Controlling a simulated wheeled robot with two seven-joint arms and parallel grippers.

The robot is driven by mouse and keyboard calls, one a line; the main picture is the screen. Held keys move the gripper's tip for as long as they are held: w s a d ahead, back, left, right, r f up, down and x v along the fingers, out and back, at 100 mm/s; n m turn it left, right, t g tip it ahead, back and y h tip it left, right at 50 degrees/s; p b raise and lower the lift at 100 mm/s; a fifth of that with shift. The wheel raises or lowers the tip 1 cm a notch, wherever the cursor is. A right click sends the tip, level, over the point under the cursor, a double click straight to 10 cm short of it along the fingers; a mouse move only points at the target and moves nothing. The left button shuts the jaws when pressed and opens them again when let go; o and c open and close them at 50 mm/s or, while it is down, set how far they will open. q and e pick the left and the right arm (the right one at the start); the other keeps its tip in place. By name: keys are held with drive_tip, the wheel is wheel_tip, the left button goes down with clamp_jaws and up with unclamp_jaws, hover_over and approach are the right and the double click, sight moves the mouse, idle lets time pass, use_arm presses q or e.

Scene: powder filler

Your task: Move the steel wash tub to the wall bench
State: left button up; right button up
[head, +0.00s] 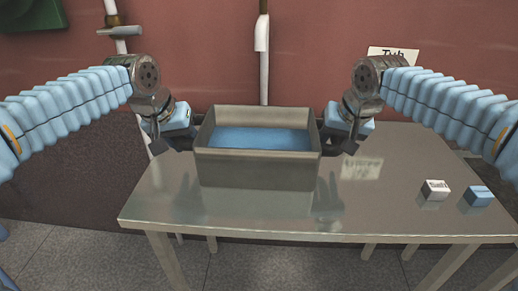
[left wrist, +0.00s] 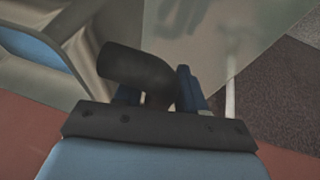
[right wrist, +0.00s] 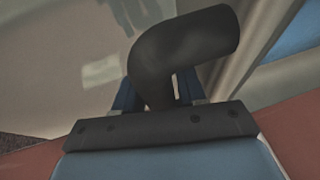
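The steel wash tub (head: 257,168) is a grey rectangular tub with blue contents, upright at the bench's back left half. It is level, and its base is at or very near the bench top. My left gripper (head: 157,142) is at the tub's left side and my right gripper (head: 351,142) at its right. In the left wrist view a dark bent handle (left wrist: 140,68) runs between the blue fingers. In the right wrist view a matching handle (right wrist: 185,45) does the same. Both grippers look shut on these handles, with only thin slivers of light beside them. The fingertips are partly hidden.
The metal wall bench (head: 270,222) stands against a red wall. A white block (head: 435,190) and a blue block (head: 479,196) lie at its right. A "Tub" sign (head: 393,55) is on the wall, and a pale label (head: 361,169) lies on the bench. The bench's middle right is clear.

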use_arm(q)
clamp_jaws()
use_arm(e)
clamp_jaws()
use_arm(q)
drive_tip(key=shift+r, duration=0.1)
idle(0.8)
drive_tip(key=shift+w+r, duration=0.15)
drive_tip(key=shift+r, duration=0.15)
use_arm(e)
drive_tip(key=shift+w+r, duration=0.15)
drive_tip(key=shift+r, duration=0.2)
